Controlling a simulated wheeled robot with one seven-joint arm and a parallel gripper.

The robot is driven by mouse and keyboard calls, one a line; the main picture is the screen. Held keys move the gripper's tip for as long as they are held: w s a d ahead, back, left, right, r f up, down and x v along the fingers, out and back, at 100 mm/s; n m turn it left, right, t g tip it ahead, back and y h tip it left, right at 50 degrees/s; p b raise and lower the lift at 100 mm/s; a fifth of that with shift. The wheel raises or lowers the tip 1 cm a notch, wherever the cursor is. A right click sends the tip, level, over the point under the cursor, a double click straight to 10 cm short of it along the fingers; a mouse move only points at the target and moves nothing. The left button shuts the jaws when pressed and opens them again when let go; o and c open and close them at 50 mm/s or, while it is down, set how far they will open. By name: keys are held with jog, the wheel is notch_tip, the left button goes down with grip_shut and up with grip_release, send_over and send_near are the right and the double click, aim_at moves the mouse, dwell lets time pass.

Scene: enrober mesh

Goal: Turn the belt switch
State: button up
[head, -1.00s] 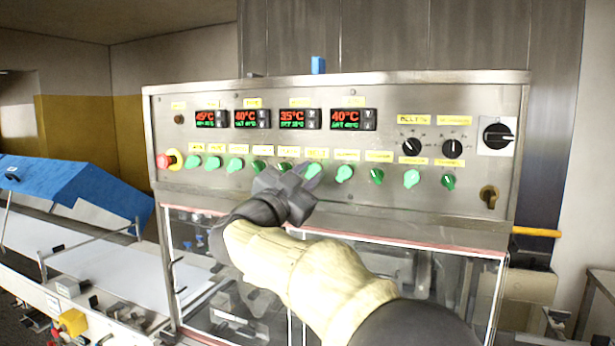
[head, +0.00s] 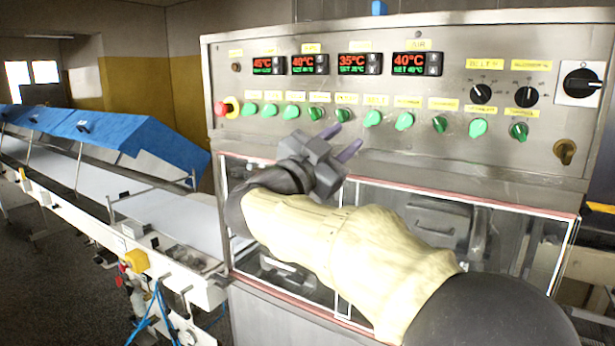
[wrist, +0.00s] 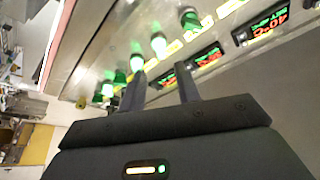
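A steel control panel (head: 300,165) holds a row of green rotary switches, among them one right of my gripper (head: 372,119) and one just beyond it (head: 315,113). Each has a small yellow label, and most labels are too small to read. A label reading roughly "BELT %" (head: 485,64) sits above a black knob (head: 480,94). My gripper (head: 346,140) is open and empty, in front of the panel just below the row. In the wrist view, its two fingers are apart, with a green switch (wrist: 159,45) ahead between them. No contact with a switch is visible.
Temperature displays (head: 360,65) run above the switches. A red stop button (head: 222,108) is at the row's left end, and a large black rotary switch (head: 581,83) is at the right. Clear guard windows (head: 440,215) lie below. A conveyor with blue covers (head: 150,135) extends left.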

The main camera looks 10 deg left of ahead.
jog(key=b+v, duration=0.2)
jog(key=v, duration=0.7)
jog(key=shift+s+f, duration=0.1)
jog(key=shift+s, duration=0.05)
jog(key=w+d+f+n+t+y+p, duration=0.25)
jog(key=w+f+n+y, duration=0.25)
jog(key=w+n+y, duration=0.45)
jog(key=d+f+n+g+y, duration=0.5)
jog(key=f, duration=0.8)
jog(key=s+d+f+g+h+p, duration=0.1)
jog(key=s+d+f+g, duration=0.35)
jog(key=f, duration=0.25)
jog(key=s+d+f+g+p, duration=0.1)
jog(key=s+d+f+g, duration=0.25)
jog(key=d+f, duration=0.3)
jog(key=s+d+f+g+h, duration=0.1)
jog(key=s+d+f+g, duration=0.1)
jog(key=s+d+f, duration=0.2)
jog(key=s+d+f+m+g+h, duration=0.1)
jog(key=s+d+f+g, duration=0.2)
jog(key=s, duration=0.7)
jog(key=shift+s+d+f+p, duration=0.25)
jog(key=shift+d+f+p, duration=0.2)
jog(key=shift+d+f, duration=0.2)
